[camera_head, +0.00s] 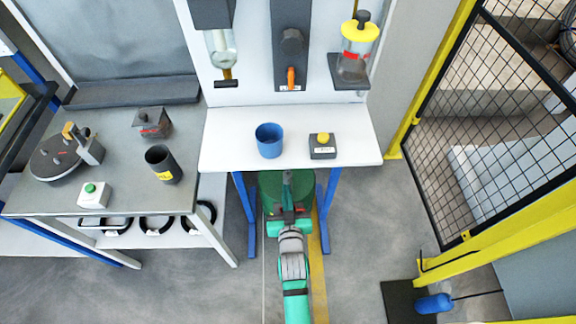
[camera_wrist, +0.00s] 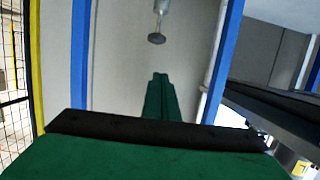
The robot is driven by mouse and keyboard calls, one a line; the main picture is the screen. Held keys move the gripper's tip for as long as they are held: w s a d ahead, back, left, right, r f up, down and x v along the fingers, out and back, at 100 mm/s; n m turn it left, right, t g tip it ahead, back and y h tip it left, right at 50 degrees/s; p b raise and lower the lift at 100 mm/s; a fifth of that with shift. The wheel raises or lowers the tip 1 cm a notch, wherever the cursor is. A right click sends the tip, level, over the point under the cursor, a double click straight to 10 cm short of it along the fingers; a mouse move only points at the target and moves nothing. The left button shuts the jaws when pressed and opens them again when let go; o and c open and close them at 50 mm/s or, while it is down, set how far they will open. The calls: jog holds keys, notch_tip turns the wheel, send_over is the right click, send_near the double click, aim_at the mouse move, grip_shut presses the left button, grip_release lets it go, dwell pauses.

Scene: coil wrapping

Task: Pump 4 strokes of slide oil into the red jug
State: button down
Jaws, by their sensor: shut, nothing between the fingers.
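I see no red jug in either view. In the head view, a clear bottle with a yellow cap and dark knob (camera_head: 355,48) sits in a dark holder at the panel's right; its label is unreadable. A glass dispenser (camera_head: 222,52) hangs at the panel's left. A dark unit with an orange lever (camera_head: 291,78) is between them. I cannot tell which holds slide oil. My gripper (camera_head: 287,186) is low at the front of the white bench, between its blue legs. In the wrist view its green fingers (camera_wrist: 160,78) are together and empty.
A blue cup (camera_head: 269,141) and a box with a yellow button (camera_head: 322,146) stand on the white bench (camera_head: 225,150). The left table (camera_head: 60,203) bears a dark mug (camera_head: 163,164), a green-button box (camera_head: 94,195) and a dark container (camera_head: 152,123). A mesh fence (camera_head: 490,110) bounds the right.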

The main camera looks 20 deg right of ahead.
jog(key=shift+h, duration=0.3)
jog(key=w+d, duration=0.1)
jog(key=w, duration=0.1)
jog(key=w+d+r, duration=0.1)
jog(key=w, duration=0.1)
jog(key=shift+d, duration=0.2)
jog(key=w+d+f, duration=0.2)
jog(key=w+f, duration=0.4)
jog(key=w, duration=0.3)
jog(key=shift+d+f, duration=0.25)
jog(key=shift+d, duration=0.05)
jog(key=shift+w, duration=0.1)
